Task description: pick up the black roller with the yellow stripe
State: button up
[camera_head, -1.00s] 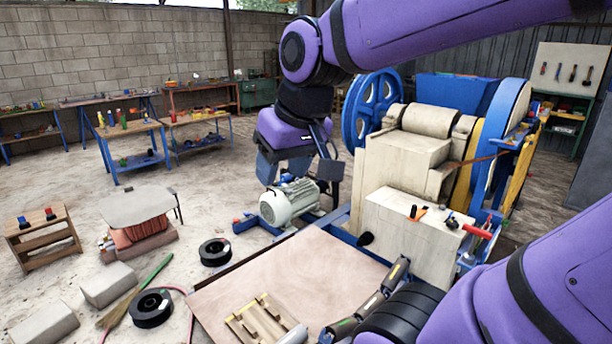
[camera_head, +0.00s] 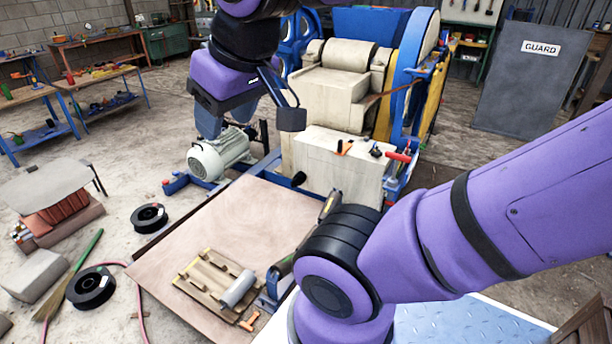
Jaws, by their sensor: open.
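A dark roller with a yellow band (camera_head: 328,207) shows beside the right edge of the brown table top, below the cream crusher body. My own arm in the foreground hides part of it, and a dark piece (camera_head: 282,267) shows lower left in the same line; I cannot tell whether they are one piece. My gripper (camera_head: 250,121) points down with its fingers apart, in front of the crusher and above the grey motor. It is open, with nothing seen between the fingers, and is up and to the left of the roller.
The brown table top (camera_head: 222,226) is mostly bare. A wooden frame (camera_head: 190,283) and a grey cylinder (camera_head: 238,289) are at its front. The motor (camera_head: 217,154) stands behind it. Black spools (camera_head: 91,288) lie on the floor at left. The crusher body (camera_head: 330,166) stands behind the roller.

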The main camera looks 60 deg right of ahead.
aim_at(333, 200)
jog(key=k+l+z, duration=0.1)
jog(key=l+z, duration=0.2)
jog(key=z, duration=0.15)
jog(key=l+z, duration=0.3)
jog(key=z, duration=0.15)
jog(key=l+z, duration=0.35)
jog(key=z, duration=0.15)
jog(key=u, duration=1.3)
jog(key=z, duration=1.3)
jog(key=u, duration=0.25)
